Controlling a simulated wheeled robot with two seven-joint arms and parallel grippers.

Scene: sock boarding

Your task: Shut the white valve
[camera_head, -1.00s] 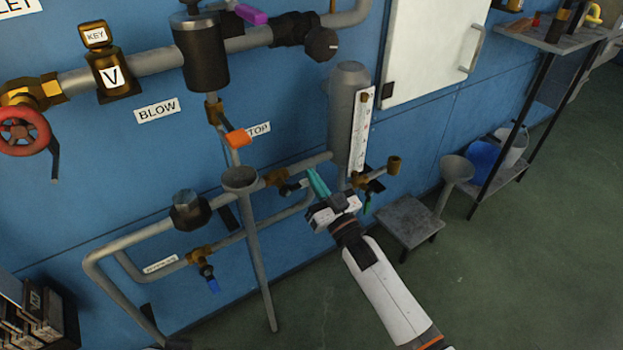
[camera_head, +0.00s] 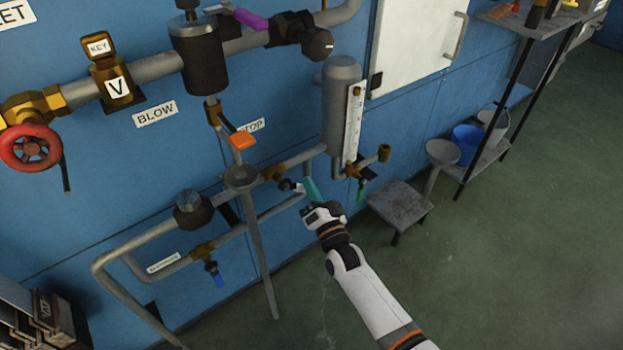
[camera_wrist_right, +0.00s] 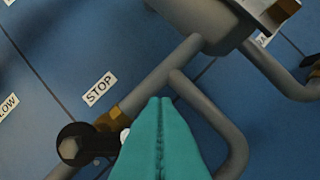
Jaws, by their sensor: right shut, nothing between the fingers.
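A brass valve body (camera_head: 273,172) sits on the grey pipe in the head view, with a short dark lever that ends in a white tip (camera_head: 299,187). In the right wrist view the brass body (camera_wrist_right: 108,122) shows left of my fingers, and a small white part (camera_wrist_right: 124,134) shows right beside them. My right gripper (camera_head: 308,181) is shut and empty, its teal fingers just right of the white tip. The fingers (camera_wrist_right: 160,100) are pressed together in the wrist view. I cannot tell whether they touch the lever. My left gripper is not in view.
A grey cylinder with a gauge (camera_head: 353,122) and a green-handled valve (camera_head: 361,190) are to the right. An orange handle (camera_head: 242,140) is above, a blue one (camera_head: 217,275) lower left. A stool (camera_head: 400,205) stands on the floor.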

